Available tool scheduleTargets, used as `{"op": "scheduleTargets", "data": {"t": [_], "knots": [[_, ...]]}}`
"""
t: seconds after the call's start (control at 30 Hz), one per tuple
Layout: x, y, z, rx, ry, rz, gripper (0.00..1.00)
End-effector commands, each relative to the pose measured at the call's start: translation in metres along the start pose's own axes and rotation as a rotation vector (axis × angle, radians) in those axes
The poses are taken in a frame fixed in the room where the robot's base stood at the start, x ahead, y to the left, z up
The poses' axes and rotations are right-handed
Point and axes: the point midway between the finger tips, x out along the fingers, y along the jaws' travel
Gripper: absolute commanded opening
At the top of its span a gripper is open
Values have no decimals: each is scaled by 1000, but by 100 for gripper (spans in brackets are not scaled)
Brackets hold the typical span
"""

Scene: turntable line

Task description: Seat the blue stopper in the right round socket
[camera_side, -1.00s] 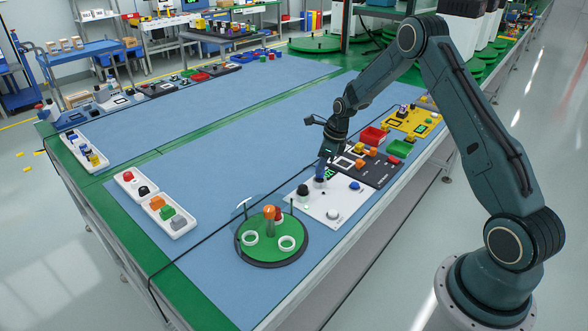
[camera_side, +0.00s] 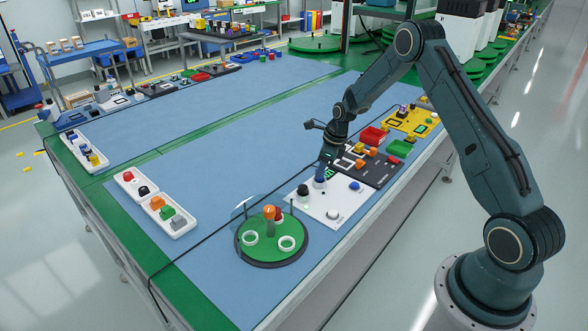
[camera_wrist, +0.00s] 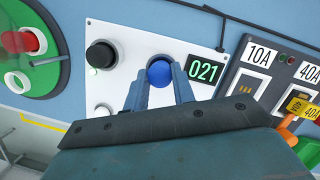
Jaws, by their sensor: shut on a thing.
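My gripper (camera_wrist: 160,75) is over the white panel (camera_side: 334,207), with its fingers on either side of a blue round piece (camera_wrist: 159,73) and shut on it. The blue piece also shows under the fingers in the side view (camera_side: 320,183). I cannot tell whether it is the blue stopper or a knob of the panel. The green turntable (camera_side: 268,257) stands left of the panel. It carries two white ring sockets at its front, a left one (camera_side: 250,238) and a right one (camera_side: 287,243); both look empty. A red and an orange round-topped piece stand behind them.
The white panel bears a black knob (camera_wrist: 100,54), a white button (camera_wrist: 102,112) and a display reading 021 (camera_wrist: 204,71). A clear screen with posts rises by the turntable. A dark panel (camera_side: 372,170) lies behind. White trays (camera_side: 170,222) stand at left; the blue mat between is clear.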

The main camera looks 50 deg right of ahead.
Motion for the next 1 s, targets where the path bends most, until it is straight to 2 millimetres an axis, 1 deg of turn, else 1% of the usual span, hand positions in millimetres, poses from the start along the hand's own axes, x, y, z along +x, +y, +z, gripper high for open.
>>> {"op": "scheduleTargets", "data": {"t": [0.43, 0.8, 0.83, 0.93, 0.97, 1.0], "knots": [[6, 0, -2, 0, 1, 0, 4], [7, 0, -2, 0, 0, 0, 4], [7, 0, -2, 0, 0, 0, 27], [7, 0, -2, 0, 0, 0, 47], [7, 0, -2, 0, 0, 0, 51], [7, 0, -2, 0, 0, 0, 51]]}}
